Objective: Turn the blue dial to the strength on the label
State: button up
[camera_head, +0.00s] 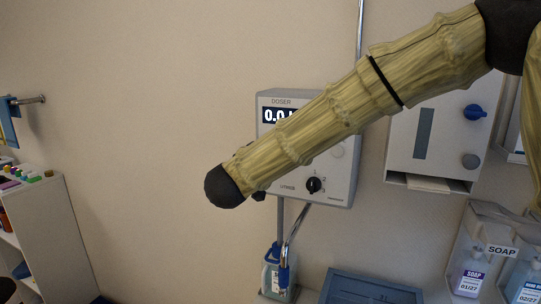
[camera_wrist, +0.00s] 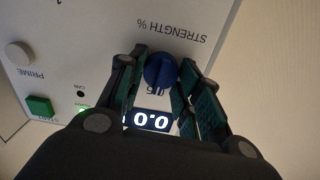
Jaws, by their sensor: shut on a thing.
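The blue dial (camera_wrist: 159,71) sits on a white panel under the upside-down words "STRENGTH %" in the wrist view. My gripper (camera_wrist: 164,66) is shut on it, with a green-padded finger on either side. The display (camera_wrist: 152,121) beside the dial reads 0.0. In the head view the doser (camera_head: 345,165) is on the wall, and its display (camera_head: 273,115) is partly covered by my arm. My arm hides the blue dial and gripper there. A bottle (camera_head: 277,271) with a label stands below the doser; its print is too small to read.
The doser has a black knob (camera_head: 313,185), a green button (camera_wrist: 39,106) and a PRIME button (camera_wrist: 19,54). Soap containers (camera_head: 478,250) stand at lower right, a blue tray (camera_head: 365,289) at bottom.

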jog(key=m+b, duration=0.5)
jog(key=b, duration=0.2)
jog(key=m+b, duration=0.5)
jog(key=b, duration=0.3)
jog(key=shift+d+f+m, duration=0.15)
jog(key=shift+m, duration=0.45)
jog(key=o, duration=1)
jog(key=shift+s, duration=0.1)
